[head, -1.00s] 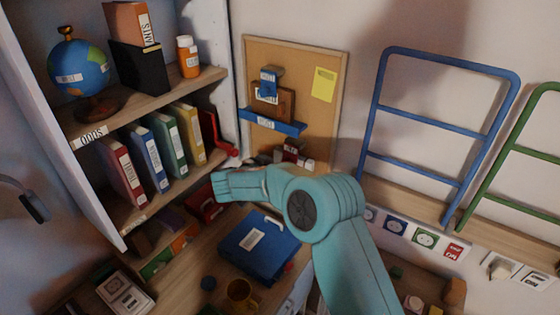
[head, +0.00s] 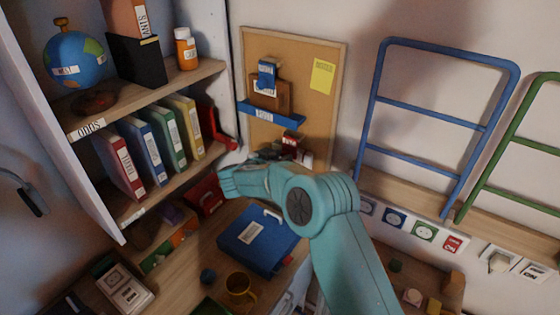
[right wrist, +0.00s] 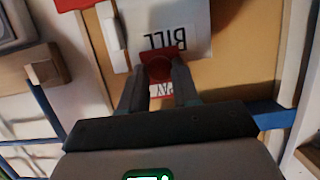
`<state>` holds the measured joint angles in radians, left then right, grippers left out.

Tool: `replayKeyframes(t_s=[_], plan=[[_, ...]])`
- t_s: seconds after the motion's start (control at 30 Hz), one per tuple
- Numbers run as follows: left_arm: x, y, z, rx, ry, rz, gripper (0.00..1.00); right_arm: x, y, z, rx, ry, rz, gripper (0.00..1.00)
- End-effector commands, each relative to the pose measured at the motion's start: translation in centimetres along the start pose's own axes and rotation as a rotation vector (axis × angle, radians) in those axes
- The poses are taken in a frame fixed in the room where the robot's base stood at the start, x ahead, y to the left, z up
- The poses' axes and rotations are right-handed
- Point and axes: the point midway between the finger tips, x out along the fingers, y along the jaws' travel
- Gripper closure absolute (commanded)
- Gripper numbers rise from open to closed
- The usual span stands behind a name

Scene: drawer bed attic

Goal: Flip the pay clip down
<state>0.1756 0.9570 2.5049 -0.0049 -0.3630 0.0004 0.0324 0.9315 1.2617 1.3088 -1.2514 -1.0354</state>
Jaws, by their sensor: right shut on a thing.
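My right gripper (right wrist: 158,84) shows in the right wrist view with its two dark fingers shut on the red clip (right wrist: 156,66). A white label with partly hidden, upside-down letters sits between the fingers. The clip lies against a white sheet marked BILL (right wrist: 178,22) in front of the corkboard (right wrist: 238,70). In the head view, the corkboard (head: 325,110) hangs on the back wall. My teal right arm reaches to its lower part, where small red and white parts show; the fingers are hard to make out there. My left gripper is out of view.
A blue ledge (head: 270,117) juts from the corkboard. A shelf (head: 160,90) with books and a globe (head: 75,62) stands at left. A blue case (head: 257,238) and a mug (head: 240,287) are on the desk below. A blue rail frame (head: 440,118) stands at right.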

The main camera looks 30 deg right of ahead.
Motion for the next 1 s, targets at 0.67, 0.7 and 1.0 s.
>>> replayKeyframes(t_s=[0.67,0.7,1.0], plan=[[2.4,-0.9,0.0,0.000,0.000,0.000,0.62,1.0,0.2,0.7,0.000,0.125,0.007,0.45],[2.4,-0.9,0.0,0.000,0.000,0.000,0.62,0.9,0.2,0.7,0.000,0.125,0.006,0.45],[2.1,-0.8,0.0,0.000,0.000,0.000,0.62,-0.1,0.1,0.6,0.000,0.125,0.002,0.45]])
